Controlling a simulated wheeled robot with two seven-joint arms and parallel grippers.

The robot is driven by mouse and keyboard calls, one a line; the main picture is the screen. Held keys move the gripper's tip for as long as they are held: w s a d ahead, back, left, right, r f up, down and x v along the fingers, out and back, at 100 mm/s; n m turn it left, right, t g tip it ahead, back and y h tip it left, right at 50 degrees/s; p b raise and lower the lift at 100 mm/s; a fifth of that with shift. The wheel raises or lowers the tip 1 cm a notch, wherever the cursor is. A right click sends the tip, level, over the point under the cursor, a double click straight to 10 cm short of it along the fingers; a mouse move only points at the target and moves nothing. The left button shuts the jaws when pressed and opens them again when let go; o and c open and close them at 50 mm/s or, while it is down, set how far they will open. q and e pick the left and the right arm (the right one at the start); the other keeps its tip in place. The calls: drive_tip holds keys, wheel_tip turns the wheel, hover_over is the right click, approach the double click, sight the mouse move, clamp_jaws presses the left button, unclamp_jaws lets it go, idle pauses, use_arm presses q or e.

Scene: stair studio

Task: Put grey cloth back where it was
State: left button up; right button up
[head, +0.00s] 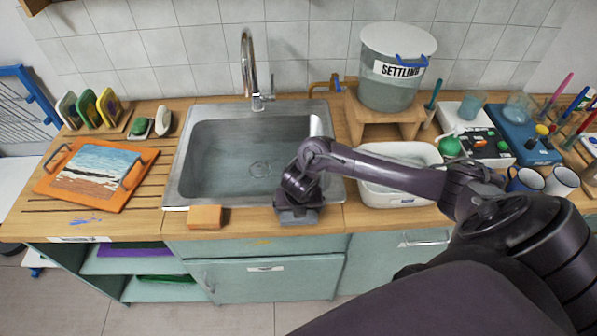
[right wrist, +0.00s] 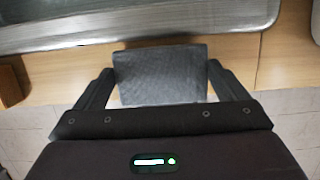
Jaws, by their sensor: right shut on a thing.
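The grey cloth (right wrist: 160,75) shows in the right wrist view as a dark grey, roughly square piece between the two fingers of my right gripper (right wrist: 160,92). The gripper is shut on it. In the head view my right gripper (head: 298,214) points down at the front edge of the counter, just in front of the sink. It largely hides the cloth there, and I cannot tell whether the cloth touches the counter. My left gripper is not in view.
The sink (head: 240,160) lies behind the gripper. An orange sponge (head: 205,217) sits on the front edge to the left. A white basin (head: 395,190) stands right of the sink. An orange board with a painting (head: 100,172) lies far left. The counter front between sponge and gripper is clear.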

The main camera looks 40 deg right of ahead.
drive_tip(key=shift+w+f, duration=0.1)
drive_tip(key=shift+f, duration=0.35)
drive_tip(key=shift+f, duration=0.1)
drive_tip(key=o, duration=0.6)
drive_tip(key=shift+c, duration=0.2)
drive_tip(key=p+v, duration=0.4)
drive_tip(key=v, duration=0.8)
